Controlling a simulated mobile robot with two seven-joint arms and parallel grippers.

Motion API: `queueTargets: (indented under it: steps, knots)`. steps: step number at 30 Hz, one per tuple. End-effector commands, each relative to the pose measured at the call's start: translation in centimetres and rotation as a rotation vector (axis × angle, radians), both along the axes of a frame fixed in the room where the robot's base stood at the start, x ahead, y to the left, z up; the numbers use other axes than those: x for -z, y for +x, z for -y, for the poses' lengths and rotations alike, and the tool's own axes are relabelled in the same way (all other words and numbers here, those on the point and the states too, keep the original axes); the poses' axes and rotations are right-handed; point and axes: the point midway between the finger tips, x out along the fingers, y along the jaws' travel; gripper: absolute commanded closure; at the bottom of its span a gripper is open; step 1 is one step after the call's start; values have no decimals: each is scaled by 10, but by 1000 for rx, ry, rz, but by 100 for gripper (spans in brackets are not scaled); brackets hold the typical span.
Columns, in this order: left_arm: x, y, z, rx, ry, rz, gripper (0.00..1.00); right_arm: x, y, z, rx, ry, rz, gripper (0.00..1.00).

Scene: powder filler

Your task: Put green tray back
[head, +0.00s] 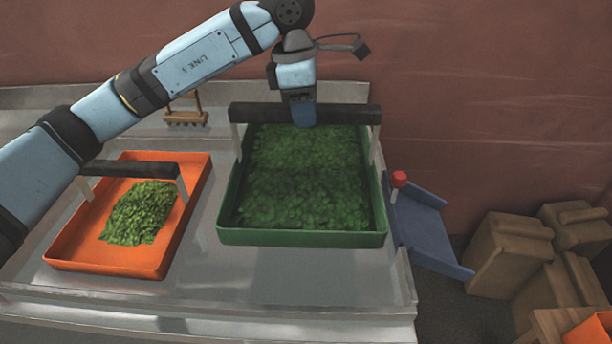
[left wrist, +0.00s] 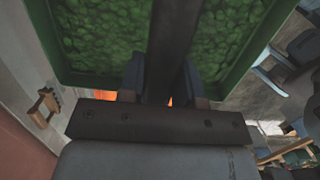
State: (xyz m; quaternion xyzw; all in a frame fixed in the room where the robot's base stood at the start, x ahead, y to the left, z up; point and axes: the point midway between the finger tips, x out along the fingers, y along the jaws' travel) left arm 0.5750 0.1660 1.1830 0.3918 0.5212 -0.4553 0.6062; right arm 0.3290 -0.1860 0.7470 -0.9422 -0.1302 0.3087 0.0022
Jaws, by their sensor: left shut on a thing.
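The green tray (head: 300,238) is full of green leaves and sits at the middle of the head view, over the metal table. It looks level and seems raised above the tabletop, though how high is hard to tell. My left gripper (head: 302,112) comes down from above and is shut on the tray's dark handle bar (head: 250,114). In the left wrist view the handle bar (left wrist: 176,40) runs between the fingers of the left gripper (left wrist: 170,85), with the green tray (left wrist: 75,78) below. My right gripper is not in view.
An orange tray (head: 105,262) with a smaller heap of leaves stands on the metal table (head: 290,280) at left. A wooden brush-like tool (head: 186,115) is behind it. A blue chute (head: 425,225) with a red button (head: 399,179) is at right, near cardboard boxes (head: 510,255).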

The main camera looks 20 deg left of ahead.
Motion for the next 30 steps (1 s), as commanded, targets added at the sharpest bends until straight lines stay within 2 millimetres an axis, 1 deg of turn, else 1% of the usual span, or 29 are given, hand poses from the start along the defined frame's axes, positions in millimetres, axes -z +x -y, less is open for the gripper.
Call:
queueTargets:
  steps: [1,3,6,9,12,17,19,25,27,30]
  knots:
    - [14,0,0,1,-1,-4,100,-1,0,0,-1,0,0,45]
    - [32,-1,0,2,-1,-4,100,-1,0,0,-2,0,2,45]
    - [56,-1,0,1,-1,-3,100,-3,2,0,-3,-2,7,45]
    - [75,-1,0,2,-1,-1,100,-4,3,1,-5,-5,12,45]
    - [87,0,0,2,-1,1,100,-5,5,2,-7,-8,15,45]
    - [96,0,0,1,-1,0,100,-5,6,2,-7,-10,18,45]
    - [102,0,0,1,-1,0,100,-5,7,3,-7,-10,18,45]
    - [131,0,0,1,-1,-1,100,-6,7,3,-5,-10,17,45]
    - [135,0,0,2,-1,1,100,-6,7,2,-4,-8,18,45]
    - [135,0,0,2,-1,2,100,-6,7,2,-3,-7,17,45]
